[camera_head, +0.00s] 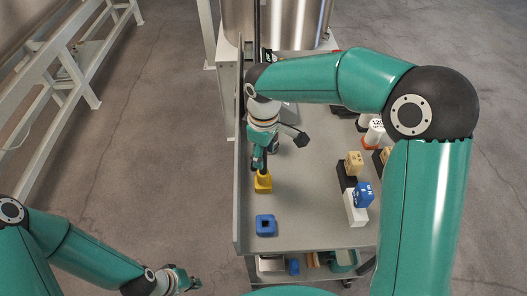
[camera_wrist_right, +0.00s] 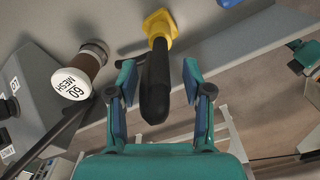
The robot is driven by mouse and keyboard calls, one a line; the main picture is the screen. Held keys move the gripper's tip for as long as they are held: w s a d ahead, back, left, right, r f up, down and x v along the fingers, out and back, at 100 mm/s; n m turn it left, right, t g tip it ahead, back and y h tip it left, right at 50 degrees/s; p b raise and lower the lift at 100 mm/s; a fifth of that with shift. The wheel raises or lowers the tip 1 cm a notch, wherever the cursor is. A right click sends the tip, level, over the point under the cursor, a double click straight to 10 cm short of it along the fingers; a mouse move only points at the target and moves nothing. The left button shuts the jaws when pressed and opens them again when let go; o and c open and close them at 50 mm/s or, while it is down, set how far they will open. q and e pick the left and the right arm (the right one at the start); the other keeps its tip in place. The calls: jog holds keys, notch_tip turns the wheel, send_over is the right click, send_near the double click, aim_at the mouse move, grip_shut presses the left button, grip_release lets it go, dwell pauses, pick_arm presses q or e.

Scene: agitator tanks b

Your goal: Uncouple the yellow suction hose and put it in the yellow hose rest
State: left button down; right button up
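The yellow hose rest (camera_head: 263,187) stands on the grey bench top near its left edge. My right gripper (camera_head: 260,164) is just above the rest. In its wrist view the right gripper (camera_wrist_right: 164,92) is open, its fingers on either side of the black grip with gaps visible. Where the hose runs from there is hidden. My left gripper (camera_head: 187,282) is low at the left, off the bench; its finger opening is unclear.
A blue rest (camera_head: 265,226) stands nearer on the bench. Blocks on stands, including a blue block (camera_head: 363,194) and a tan block (camera_head: 354,163), are at the right. A steel tank (camera_head: 290,22) stands behind. A raised edge (camera_head: 238,205) runs along the bench's left side.

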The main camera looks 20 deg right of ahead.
notch_tip(320, 180, up, 12)
dwell(0.6)
